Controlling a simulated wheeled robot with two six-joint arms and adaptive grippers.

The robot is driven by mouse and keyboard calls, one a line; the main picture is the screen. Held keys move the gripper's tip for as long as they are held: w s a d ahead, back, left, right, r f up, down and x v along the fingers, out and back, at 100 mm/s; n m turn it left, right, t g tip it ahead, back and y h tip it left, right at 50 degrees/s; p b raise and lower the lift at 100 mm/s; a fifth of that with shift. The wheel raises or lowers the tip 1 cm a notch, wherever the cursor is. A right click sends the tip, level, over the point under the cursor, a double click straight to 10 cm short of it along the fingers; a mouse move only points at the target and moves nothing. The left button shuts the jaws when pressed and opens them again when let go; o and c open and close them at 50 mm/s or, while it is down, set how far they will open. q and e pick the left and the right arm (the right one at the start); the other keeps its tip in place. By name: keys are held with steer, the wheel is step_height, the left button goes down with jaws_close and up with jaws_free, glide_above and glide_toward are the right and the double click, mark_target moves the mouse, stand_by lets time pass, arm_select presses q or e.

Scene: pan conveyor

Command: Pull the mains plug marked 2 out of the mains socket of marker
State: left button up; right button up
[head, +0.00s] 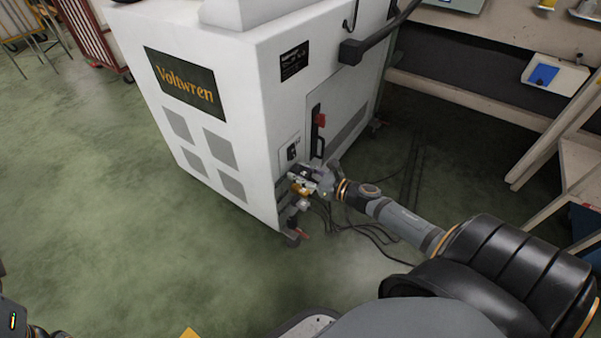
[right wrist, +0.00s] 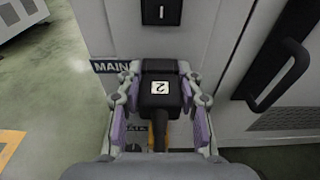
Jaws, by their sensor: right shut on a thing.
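The black mains plug (right wrist: 158,102) bears a white label with a 2, which shows rotated in the right wrist view. My right gripper (right wrist: 159,78) is shut on it, with one finger on each side. The plug's front end is at the white machine panel; the mains socket is hidden behind it, so I cannot tell how deep it sits. Its dark cable runs back towards my wrist. In the head view my right gripper (head: 303,181) is low on the machine's side, and the plug is hard to make out there. My left gripper is not in view.
The white Voltwren machine (head: 262,130) has a dark MAIN label (right wrist: 112,66), a black switch (right wrist: 161,12) above the plug and a black handle (right wrist: 279,75) to the right. Loose cables (head: 375,232) lie on the floor. A workbench stands at the right.

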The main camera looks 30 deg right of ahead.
steer(key=shift+c, duration=1.1)
steer(key=o, duration=1.2)
steer(key=shift+s, duration=0.1)
